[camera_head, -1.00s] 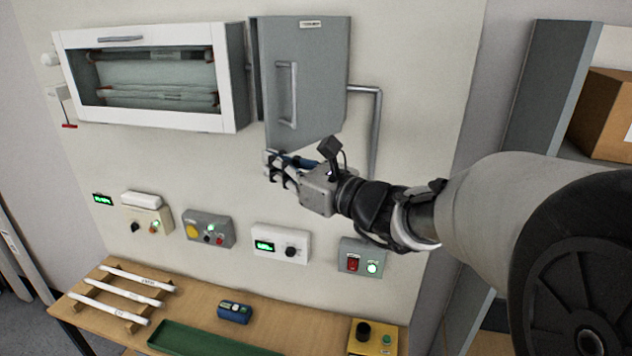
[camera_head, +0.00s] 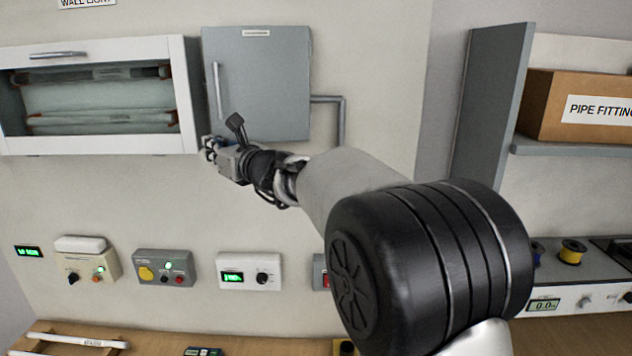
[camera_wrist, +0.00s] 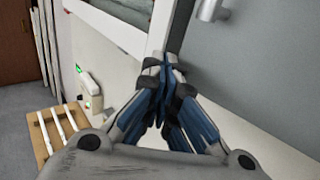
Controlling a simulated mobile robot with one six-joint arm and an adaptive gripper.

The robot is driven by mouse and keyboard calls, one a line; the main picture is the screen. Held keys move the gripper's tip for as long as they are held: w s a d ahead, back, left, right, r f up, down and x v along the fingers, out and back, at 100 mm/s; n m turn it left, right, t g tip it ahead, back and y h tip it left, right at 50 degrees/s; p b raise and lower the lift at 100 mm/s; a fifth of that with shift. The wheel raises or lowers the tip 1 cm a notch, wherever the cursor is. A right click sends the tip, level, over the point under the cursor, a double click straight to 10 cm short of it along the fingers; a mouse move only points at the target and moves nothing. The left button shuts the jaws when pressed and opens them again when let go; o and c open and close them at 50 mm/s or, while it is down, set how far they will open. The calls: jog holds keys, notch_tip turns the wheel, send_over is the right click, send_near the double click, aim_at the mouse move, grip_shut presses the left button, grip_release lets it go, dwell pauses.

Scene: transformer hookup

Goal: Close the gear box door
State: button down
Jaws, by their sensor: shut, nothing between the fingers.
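The gear box door (camera_head: 262,88) is a flat grey panel with a long vertical handle (camera_head: 217,92) near its left edge. In the head view it sits flat over the wall box and looks shut or nearly so. My gripper (camera_head: 208,148) is at the door's lower left corner, beside the white-framed cabinet. In the wrist view my gripper (camera_wrist: 166,75) has its fingers together with nothing between them. The door (camera_wrist: 265,60) and the handle's end (camera_wrist: 210,10) are right of the fingertips. I cannot tell whether the fingers touch the door.
A white-framed glass cabinet (camera_head: 183,95) is close on the left. A grey conduit (camera_head: 341,120) leaves the box on the right. Control boxes (camera_head: 165,267) line the wall below. A shelf with a cardboard box (camera_head: 570,105) stands at the right.

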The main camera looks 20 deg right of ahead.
jog(key=shift+m+t+h, duration=0.3)
jog(key=shift+m+h, duration=0.2)
jog(key=shift+h, duration=0.2)
jog(key=shift+w+r, duration=0.1)
jog(key=shift+w, duration=2.05)
jog(key=shift+d, duration=0.1)
